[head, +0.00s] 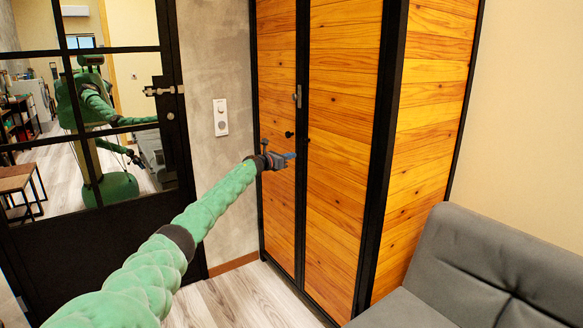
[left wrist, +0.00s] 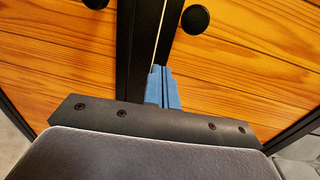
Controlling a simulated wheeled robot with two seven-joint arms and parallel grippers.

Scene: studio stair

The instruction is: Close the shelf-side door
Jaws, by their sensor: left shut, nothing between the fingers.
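A wooden cabinet with black frames has a left door (head: 276,75) and a right door (head: 343,110). Both look shut or nearly so; a thin pale line shows between their frames in the left wrist view. I cannot tell which door the task calls shelf-side. A round black knob (left wrist: 195,19) is on the right panel in the wrist view. My left gripper (head: 291,156) is shut and empty, its blue fingers at the seam below the knobs. The blue fingers (left wrist: 162,88) overlap the seam in the wrist view; contact is unclear. My right gripper is not directly in view.
A black-framed glass door (head: 165,125) with a latch stands at left; its panes reflect me and the room. A wall switch (head: 221,117) is between it and the cabinet. A grey sofa (head: 480,265) stands close at the right. Some floor (head: 235,300) is clear.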

